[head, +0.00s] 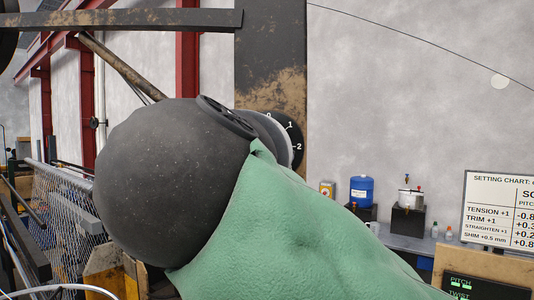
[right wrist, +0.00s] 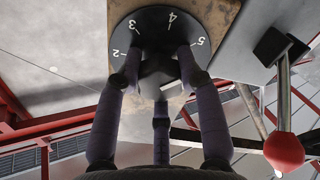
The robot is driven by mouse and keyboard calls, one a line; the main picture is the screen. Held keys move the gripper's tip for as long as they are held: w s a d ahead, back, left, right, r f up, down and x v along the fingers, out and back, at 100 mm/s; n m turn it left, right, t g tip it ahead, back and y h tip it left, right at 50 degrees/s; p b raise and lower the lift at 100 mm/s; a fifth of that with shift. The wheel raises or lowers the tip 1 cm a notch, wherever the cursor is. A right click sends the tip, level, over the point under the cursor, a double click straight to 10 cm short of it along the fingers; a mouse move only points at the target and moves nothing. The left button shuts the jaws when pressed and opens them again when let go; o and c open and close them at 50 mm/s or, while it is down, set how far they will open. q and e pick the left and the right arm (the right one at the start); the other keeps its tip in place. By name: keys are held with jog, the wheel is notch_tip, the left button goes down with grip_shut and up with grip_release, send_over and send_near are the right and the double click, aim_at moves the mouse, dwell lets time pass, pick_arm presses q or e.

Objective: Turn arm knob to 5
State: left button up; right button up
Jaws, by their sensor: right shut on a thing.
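The arm knob (right wrist: 159,78) is a dark grey block in the middle of a round black dial (right wrist: 150,22), in the right wrist view. White figures 2, 3, 4 and 5 show around the dial's rim. My right gripper (right wrist: 160,62) has its purple-grey fingers closed around the knob. My dark round arm joint and green sleeve hide the knob and right gripper there. My left gripper is not in view.
A lever with a red ball (right wrist: 284,151) stands beside the dial in the right wrist view. In the head view, chain-link mesh (head: 65,215) is at left, and a blue drum (head: 361,191) and a setting chart (head: 497,205) are at right.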

jog(key=shift+r, duration=0.25)
jog(key=o, duration=1.1)
jog(key=shift+o, duration=0.2)
jog(key=shift+w+a+f, duration=0.1)
jog(key=shift+w, duration=0.05)
jog(key=s+a, duration=0.1)
jog(key=s, duration=0.6)
jog(key=shift+s, duration=0.25)
jog(key=shift+a, duration=0.1)
